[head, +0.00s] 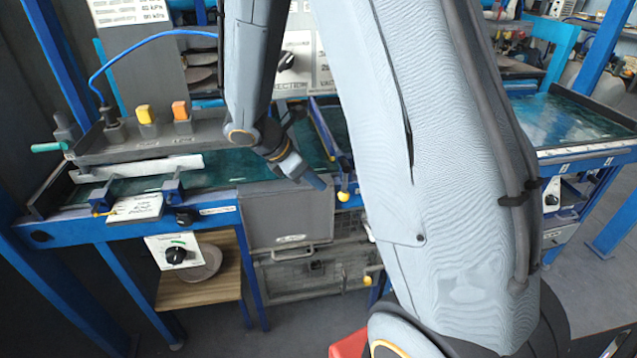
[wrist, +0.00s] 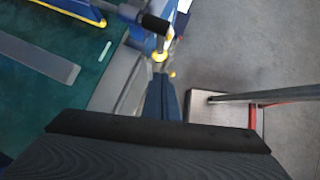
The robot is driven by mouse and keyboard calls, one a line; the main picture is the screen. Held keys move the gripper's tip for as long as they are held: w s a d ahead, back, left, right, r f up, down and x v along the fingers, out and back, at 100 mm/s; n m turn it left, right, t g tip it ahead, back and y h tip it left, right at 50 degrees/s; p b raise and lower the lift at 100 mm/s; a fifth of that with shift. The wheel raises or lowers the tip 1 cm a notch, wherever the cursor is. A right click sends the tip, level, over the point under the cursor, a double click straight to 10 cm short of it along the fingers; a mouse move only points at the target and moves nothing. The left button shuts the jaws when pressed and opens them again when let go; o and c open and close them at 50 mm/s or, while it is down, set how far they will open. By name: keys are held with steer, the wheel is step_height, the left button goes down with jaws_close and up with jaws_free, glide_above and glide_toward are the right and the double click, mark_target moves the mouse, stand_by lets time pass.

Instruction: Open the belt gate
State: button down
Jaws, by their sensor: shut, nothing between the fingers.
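The green belt (head: 225,165) of the dryer runs across the bench, and it also shows in the wrist view (wrist: 80,95). A slim blue bar with a yellow edge (head: 323,130) crosses the belt and has a yellow tip near the front; it looks like the belt gate, though I cannot be sure. In the wrist view a blue and yellow bar (wrist: 70,10) lies over the belt, near a black grip (wrist: 155,23) and a yellow ring. My gripper (head: 318,183) is shut and empty, above the bench's front edge, beside the yellow tip. Its shut fingers (wrist: 161,82) point toward the yellow ring; contact is unclear.
A control ledge with yellow (head: 145,115) and orange (head: 180,111) switches stands behind the belt at left. A dial box (head: 175,252) hangs below the front rail. A grey drawer front (head: 290,210) lies under my gripper. Another tank (head: 570,118) stands at right.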

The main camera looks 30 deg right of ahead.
steer(key=x, duration=0.7)
steer(key=shift+d+f, duration=0.25)
steer(key=shift+f, duration=0.05)
